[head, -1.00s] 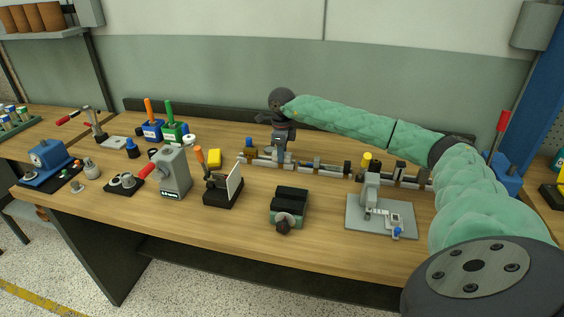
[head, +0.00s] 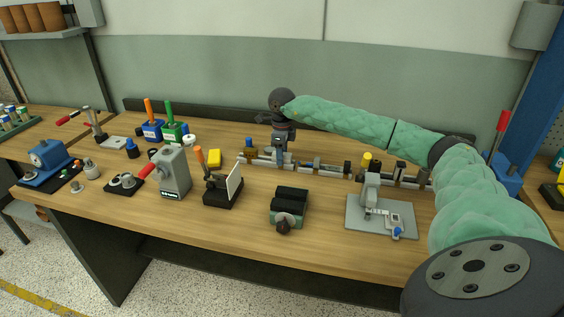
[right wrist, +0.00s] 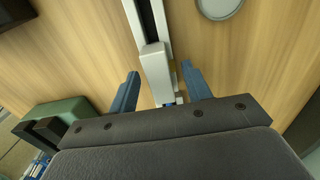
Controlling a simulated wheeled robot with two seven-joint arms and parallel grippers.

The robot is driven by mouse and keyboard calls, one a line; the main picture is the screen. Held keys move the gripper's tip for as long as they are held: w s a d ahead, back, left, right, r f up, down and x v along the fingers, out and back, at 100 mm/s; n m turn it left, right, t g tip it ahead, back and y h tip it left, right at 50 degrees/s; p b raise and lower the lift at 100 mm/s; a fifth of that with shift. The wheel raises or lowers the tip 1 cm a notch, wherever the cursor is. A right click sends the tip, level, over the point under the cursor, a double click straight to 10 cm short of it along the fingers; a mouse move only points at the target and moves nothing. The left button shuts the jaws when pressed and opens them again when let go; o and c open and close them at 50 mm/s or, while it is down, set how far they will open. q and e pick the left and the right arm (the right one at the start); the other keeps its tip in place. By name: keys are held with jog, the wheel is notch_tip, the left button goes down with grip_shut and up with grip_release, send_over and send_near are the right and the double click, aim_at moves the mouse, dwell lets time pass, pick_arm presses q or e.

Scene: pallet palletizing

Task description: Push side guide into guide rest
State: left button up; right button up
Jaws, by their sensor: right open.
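A long low rail assembly (head: 318,167) with several small blocks and posts runs along the back of the workbench. My right gripper (head: 279,155) points down at its left end. The block sits at the end of a dark strip with pale edges (right wrist: 147,18). I cannot tell for sure which piece is the side guide or the guide rest. My left gripper is out of view.
A green-and-black device (head: 289,205) and a grey plate fixture (head: 372,218) stand in front of the rail. Bare wood lies between them.

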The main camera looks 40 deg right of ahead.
jog(key=shift+r, duration=0.1)
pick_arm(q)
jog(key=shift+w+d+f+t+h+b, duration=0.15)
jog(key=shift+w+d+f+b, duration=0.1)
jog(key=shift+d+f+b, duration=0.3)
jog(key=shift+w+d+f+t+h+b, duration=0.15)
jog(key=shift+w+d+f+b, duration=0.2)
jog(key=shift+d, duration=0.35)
pick_arm(e)
notch_tip(320, 180, up, 8)
jog(key=shift+f, duration=0.2)
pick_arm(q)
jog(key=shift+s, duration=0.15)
